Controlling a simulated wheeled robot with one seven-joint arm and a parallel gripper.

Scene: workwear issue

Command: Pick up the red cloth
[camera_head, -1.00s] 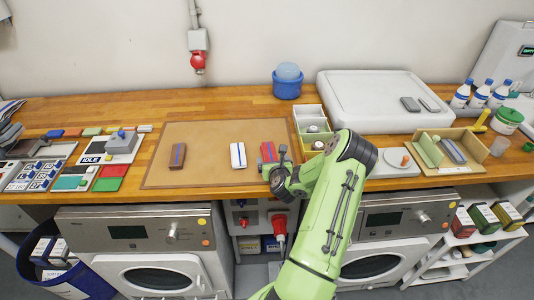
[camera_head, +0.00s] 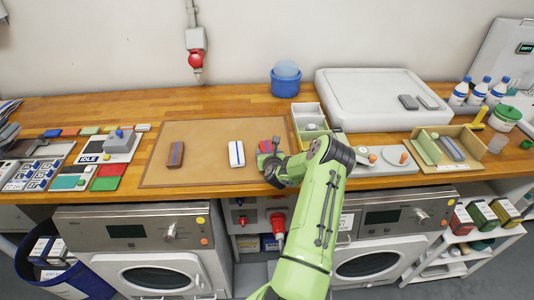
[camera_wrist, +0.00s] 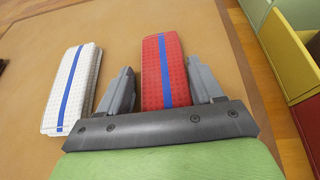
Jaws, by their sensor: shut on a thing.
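The red cloth (camera_wrist: 163,60), folded with a blue stripe, lies on the brown mat (camera_head: 205,174). In the head view the cloth (camera_head: 265,146) is partly hidden by my gripper (camera_head: 275,148). In the wrist view my gripper (camera_wrist: 162,90) has one finger on each side of the red cloth and is shut on it. The cloth appears to be still at mat level; I cannot tell whether it touches the mat. A folded white cloth (camera_head: 237,154) with a blue stripe lies just to the left, apart from the fingers.
A folded brown cloth (camera_head: 175,155) lies farther left on the mat. A divided box (camera_head: 297,139) stands close on the right, near my gripper. A blue tub (camera_head: 286,84) stands behind. The mat between the brown and white cloths is clear.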

